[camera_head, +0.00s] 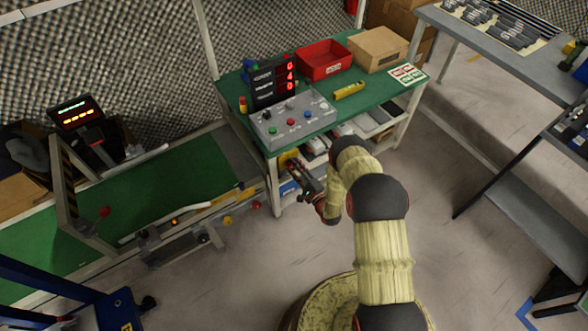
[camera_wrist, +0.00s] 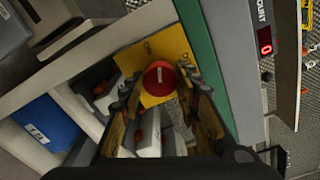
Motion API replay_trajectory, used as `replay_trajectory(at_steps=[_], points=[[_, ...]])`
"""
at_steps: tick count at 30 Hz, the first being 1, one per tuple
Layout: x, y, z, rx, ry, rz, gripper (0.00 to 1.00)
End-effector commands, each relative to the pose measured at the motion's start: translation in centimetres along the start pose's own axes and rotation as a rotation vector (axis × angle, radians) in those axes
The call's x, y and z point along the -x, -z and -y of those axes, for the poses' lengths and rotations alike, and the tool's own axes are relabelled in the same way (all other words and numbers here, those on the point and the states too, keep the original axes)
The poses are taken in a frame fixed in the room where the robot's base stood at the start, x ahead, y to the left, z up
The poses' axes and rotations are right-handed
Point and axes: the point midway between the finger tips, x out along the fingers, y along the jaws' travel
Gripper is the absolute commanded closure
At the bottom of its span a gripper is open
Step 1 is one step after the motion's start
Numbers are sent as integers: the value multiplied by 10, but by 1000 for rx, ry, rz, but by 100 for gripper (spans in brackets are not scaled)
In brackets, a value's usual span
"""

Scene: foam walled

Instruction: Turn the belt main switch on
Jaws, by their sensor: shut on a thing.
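The belt main switch is a red round knob (camera_wrist: 159,78) with a white mark, set on a yellow plate (camera_wrist: 168,55). The plate also shows at the front left edge of the green workbench (camera_head: 289,160) in the head view. My gripper (camera_head: 299,170) reaches this spot from the right and below. In the wrist view my gripper (camera_wrist: 160,88) has one finger on each side of the knob, shut on it. The white mark stands upright in the wrist picture. In the head view my gripper hides the knob.
A grey control box (camera_head: 292,118) with several buttons stands on the bench beside a counter display (camera_head: 272,82). A red bin (camera_head: 323,60) and a cardboard box (camera_head: 377,48) are behind. The green conveyor belt (camera_head: 165,190) lies left. Shelves with a blue bin (camera_wrist: 45,120) are under the bench.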

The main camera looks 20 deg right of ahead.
Motion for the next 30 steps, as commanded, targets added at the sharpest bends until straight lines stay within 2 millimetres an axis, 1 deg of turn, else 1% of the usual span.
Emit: replay_trajectory(at_steps=[6, 15, 22, 30], points=[[-1, 0, 0, 181, 1, 1, 93], [-1, 0, 0, 351, 0, 1, 93], [-1, 0, 0, 410, 0, 2, 93], [-1, -1, 0, 423, -1, 2, 93]])
